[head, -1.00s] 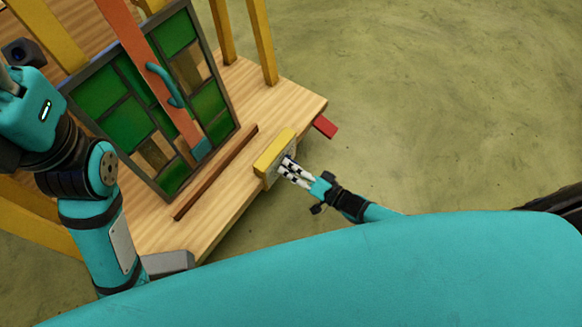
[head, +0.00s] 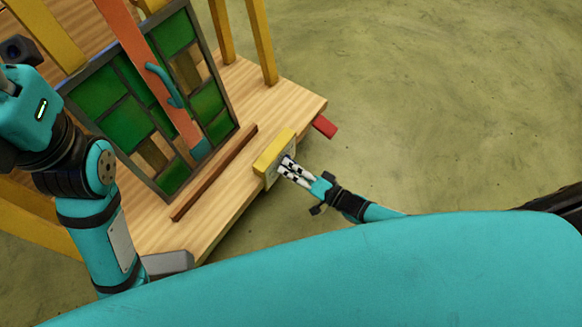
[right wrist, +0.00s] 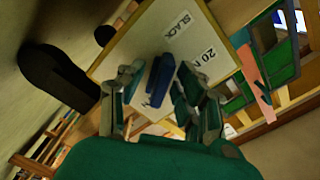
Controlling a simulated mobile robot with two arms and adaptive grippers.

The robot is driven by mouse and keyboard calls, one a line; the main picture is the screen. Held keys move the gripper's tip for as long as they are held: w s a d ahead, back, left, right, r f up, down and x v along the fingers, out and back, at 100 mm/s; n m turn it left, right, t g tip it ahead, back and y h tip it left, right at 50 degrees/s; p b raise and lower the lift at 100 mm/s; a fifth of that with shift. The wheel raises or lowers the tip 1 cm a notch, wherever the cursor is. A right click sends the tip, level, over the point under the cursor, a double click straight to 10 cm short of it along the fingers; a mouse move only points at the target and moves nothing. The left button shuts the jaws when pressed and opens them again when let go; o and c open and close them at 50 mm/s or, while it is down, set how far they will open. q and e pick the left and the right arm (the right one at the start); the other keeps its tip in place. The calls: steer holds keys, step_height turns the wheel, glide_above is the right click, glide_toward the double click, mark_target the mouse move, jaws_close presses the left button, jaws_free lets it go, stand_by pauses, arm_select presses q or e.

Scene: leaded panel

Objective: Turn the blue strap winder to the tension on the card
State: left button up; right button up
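The blue winder (right wrist: 160,80) shows in the right wrist view against a pale, yellow-edged plate. Labels on that plate read SLACK (right wrist: 178,25) and 20 N (right wrist: 206,56); other markings are partly hidden by the fingers. My right gripper (right wrist: 160,84) has its fingers on either side of the winder, apart, and I see no clear grip on it. In the head view the right gripper (head: 287,168) is at the yellow-topped block (head: 274,151) on the table's edge; the winder is hidden there. My left arm shows at the left, but its fingers are out of view.
The wooden table (head: 250,90) carries a framed green leaded panel (head: 105,82). An orange bar (head: 140,50) with a teal handle crosses it. A brown strip (head: 215,172) lies in front. A red piece (head: 325,126) sticks out at the table's edge. The floor on the right is clear.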

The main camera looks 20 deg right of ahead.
steer(key=v, duration=1.2)
